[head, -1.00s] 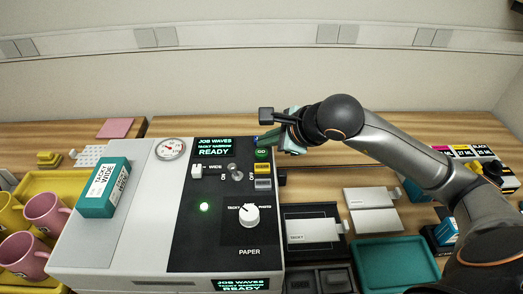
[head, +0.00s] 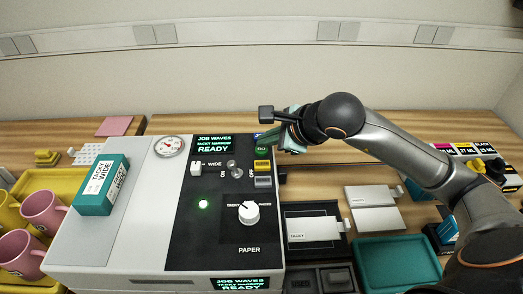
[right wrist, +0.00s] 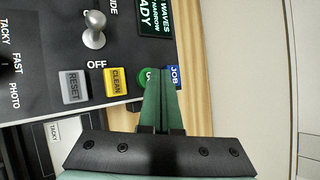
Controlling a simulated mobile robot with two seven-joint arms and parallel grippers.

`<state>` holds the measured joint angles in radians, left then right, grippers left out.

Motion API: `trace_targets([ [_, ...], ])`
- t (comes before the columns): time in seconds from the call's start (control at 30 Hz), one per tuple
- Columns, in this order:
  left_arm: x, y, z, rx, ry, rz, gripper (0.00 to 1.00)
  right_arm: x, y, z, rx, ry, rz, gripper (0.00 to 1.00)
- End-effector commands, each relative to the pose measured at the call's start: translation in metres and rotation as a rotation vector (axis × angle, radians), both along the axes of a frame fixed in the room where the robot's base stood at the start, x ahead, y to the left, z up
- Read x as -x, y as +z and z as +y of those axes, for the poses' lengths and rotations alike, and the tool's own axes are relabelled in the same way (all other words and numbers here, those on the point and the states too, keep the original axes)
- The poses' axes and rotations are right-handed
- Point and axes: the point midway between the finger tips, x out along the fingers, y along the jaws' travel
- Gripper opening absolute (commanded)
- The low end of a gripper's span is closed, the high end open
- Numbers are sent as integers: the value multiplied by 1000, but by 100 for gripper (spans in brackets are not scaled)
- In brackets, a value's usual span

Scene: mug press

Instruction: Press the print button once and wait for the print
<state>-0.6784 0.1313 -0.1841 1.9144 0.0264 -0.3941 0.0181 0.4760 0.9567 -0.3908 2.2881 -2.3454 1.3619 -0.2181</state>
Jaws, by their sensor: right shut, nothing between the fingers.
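The printer (head: 93,255) has a dark control panel with displays reading "JOB WAVES, TACKY NARROW, READY" (head: 214,145) and a lit green lamp (head: 203,204). The round green GO button (head: 262,150) is at the panel's top right. It is partly covered by my fingers in the right wrist view (right wrist: 145,76), between the yellow CLEAN button (right wrist: 116,85) and the blue JOB button (right wrist: 173,75). My right gripper (head: 268,138) is shut and empty, its tips at the GO button's edge. I cannot tell whether they touch it. My left gripper is out of view.
A teal box (head: 102,185) lies on the printer's left side. Pink mugs (head: 42,211) stand in a yellow tray (head: 62,180) at left. A white knob (head: 249,212) and toggles sit on the panel. A teal tray (head: 398,265) and ink boxes are at right.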

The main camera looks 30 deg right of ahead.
Motion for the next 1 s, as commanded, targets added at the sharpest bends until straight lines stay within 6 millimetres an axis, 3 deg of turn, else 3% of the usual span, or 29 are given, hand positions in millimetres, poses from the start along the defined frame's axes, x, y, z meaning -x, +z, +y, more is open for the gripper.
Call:
trace_targets([
  [1.0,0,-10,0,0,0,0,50,0,-7,0,0,0,0,0],
])
